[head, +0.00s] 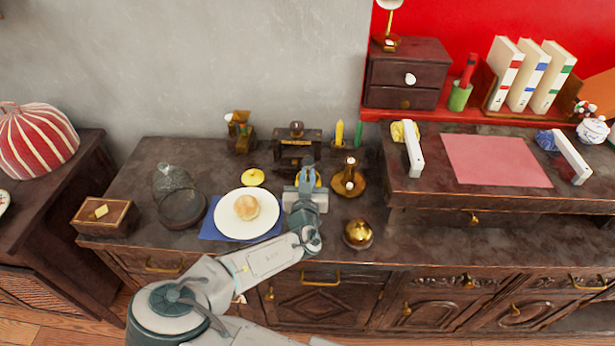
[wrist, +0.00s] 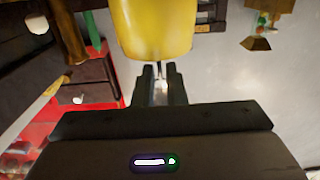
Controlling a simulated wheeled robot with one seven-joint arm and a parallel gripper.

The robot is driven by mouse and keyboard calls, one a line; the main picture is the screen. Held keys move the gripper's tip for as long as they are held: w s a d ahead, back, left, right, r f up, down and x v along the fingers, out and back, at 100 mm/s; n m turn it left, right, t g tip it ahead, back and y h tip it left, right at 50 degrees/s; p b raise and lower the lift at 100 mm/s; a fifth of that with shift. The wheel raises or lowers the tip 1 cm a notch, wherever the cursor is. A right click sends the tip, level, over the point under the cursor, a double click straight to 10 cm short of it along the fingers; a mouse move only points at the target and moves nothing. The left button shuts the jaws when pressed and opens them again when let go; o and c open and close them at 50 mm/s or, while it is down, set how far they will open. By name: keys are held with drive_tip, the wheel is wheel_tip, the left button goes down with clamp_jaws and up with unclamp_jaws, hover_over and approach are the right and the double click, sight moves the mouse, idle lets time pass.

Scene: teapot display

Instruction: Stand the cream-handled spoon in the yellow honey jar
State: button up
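The yellow honey jar (wrist: 155,28) fills the upper middle of the wrist view, which appears upside down. In the head view only a little yellow of the jar (head: 318,179) shows past my gripper. My gripper (head: 306,184) is over the cabinet top, right of the plate. In the wrist view my gripper (wrist: 159,78) has its fingers closed around the pale handle of the cream-handled spoon (wrist: 160,90). The spoon's thin shaft runs toward the jar's rim. Its bowl is hidden; I cannot tell whether it is inside or behind the jar.
A white plate (head: 232,226) with a bun lies on a blue napkin left of my gripper. A yellow disc (head: 253,177) lies behind the plate. A brass holder (head: 349,184) and gold dome (head: 358,234) stand right. A dark box (head: 297,146) stands behind.

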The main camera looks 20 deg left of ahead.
drive_tip(key=shift+o, duration=1.3)
drive_tip(key=shift+s, duration=0.15)
drive_tip(key=b+v, duration=0.1)
drive_tip(key=v, duration=1.2)
drive_tip(key=shift+s, duration=0.25)
drive_tip(key=shift+d, duration=0.15)
